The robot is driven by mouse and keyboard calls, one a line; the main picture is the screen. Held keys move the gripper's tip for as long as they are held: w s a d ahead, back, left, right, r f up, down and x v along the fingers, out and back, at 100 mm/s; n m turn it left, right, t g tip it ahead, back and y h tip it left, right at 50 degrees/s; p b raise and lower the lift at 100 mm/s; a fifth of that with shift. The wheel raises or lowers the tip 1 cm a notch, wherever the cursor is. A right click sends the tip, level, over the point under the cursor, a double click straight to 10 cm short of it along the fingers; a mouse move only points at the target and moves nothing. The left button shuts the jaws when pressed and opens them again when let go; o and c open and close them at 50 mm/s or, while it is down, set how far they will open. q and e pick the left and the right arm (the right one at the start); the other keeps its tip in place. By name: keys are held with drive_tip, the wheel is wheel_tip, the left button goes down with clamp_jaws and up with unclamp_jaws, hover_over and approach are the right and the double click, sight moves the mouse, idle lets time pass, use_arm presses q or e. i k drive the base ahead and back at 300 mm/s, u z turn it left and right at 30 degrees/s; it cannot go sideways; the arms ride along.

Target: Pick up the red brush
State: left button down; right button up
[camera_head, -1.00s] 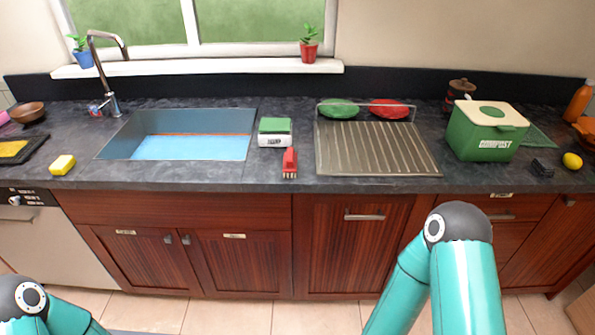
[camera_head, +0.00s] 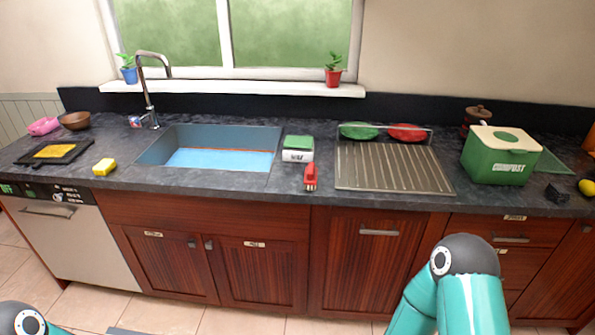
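The red brush (camera_head: 310,177) lies on the dark countertop (camera_head: 230,184) near its front edge, between the sink and the drying rack. Its bristle end points toward the front edge. My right arm shows at the lower right and a piece of my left arm at the lower left corner, both below the counter and far from the brush. Neither gripper is in view.
The sink (camera_head: 157,152) is left of the brush and the metal drying rack (camera_head: 392,168) is right of it. A compost bin (camera_head: 500,158) stands further right.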

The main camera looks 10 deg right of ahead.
sight(311, 176)
drive_tip(key=u, duration=0.25)
drive_tip(key=i, duration=1.5)
drive_tip(key=z, duration=0.4)
